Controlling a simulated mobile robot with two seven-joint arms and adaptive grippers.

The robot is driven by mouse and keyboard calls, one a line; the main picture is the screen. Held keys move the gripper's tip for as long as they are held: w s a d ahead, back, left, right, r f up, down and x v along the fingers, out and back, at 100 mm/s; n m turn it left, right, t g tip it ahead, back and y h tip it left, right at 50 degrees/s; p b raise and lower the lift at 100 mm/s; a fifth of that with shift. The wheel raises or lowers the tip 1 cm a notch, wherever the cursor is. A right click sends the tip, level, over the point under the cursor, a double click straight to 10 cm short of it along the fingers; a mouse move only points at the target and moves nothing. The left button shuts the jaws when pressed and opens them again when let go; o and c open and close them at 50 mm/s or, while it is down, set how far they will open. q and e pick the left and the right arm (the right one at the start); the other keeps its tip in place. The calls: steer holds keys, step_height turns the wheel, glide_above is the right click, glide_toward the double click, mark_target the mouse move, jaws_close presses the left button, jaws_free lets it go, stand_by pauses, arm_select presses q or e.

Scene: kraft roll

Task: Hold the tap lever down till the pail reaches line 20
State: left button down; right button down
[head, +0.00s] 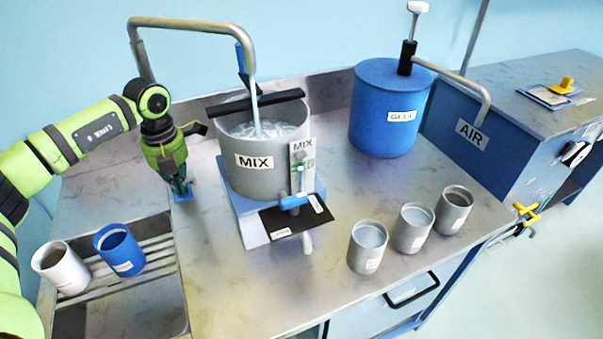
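The grey pail (253,172) marked MIX stands on a blue stand, with a gauge (302,158) on its front; line 20 is too small to read. A tap spout (200,24) arches over it, and a pale stream (257,108) falls into the pail, which holds clear liquid. My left gripper (180,188) points down left of the pail, its fingers close together. Its tips are at a small blue piece (183,196) low on the counter, perhaps the tap lever; contact is not clear. My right gripper is out of view.
A blue outlet handle (294,201) sits below the pail's front. A blue GLUE drum (388,110) stands at the back right. Several cups stand around: grey ones (411,228) at the front right, white (61,268) and blue (119,250) on the left sink rack.

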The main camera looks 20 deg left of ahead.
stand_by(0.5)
arm_select(q)
step_height(320, 180, up, 7)
steer(key=p, duration=0.6)
steer(key=shift+r, duration=0.2)
